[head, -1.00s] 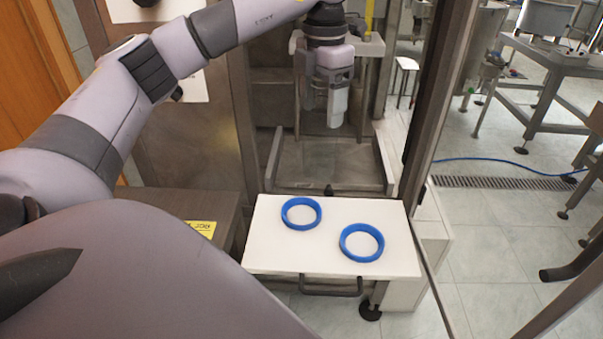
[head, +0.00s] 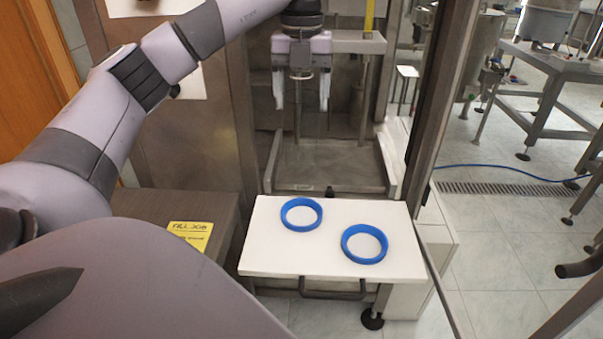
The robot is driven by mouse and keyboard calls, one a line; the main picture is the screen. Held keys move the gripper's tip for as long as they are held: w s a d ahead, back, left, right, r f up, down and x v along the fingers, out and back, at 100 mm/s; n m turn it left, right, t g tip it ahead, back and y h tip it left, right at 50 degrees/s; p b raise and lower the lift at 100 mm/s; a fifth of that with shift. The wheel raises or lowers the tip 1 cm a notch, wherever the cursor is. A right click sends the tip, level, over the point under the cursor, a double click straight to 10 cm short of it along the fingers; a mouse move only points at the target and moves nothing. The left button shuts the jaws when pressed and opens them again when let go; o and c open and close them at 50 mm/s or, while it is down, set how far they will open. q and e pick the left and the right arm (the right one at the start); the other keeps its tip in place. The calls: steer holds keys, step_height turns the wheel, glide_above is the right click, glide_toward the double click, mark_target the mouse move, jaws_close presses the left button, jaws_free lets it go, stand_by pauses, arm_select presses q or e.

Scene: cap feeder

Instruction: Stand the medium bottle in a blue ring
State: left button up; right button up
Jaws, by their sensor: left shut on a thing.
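My left gripper (head: 302,103) hangs over the machine bay behind the white board. Its two pale fingers are spread apart and point down, shut on the medium bottle. The bottle itself does not stand out between the fingers, and I cannot tell its tilt. One blue ring (head: 301,226) lies flat on the left of the white board (head: 262,262). A second blue ring (head: 364,258) lies nearer and to the right. Both rings are empty. My right gripper is out of view.
A steel tray (head: 330,181) with raised sides lies behind the board. A steel post (head: 425,120) stands to the right. A yellow label (head: 190,235) lies on a brown cabinet (head: 150,212) at left. The board is clear around the rings.

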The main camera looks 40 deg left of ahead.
mark_target(301, 142)
arm_select(q)
step_height(301, 142, down, 10)
steer(key=shift+r, duration=0.1)
steer(key=shift+f, duration=2.5)
steer(key=shift+f, duration=0.2)
steer(key=o, duration=1.3)
steer(key=shift+r, duration=0.1)
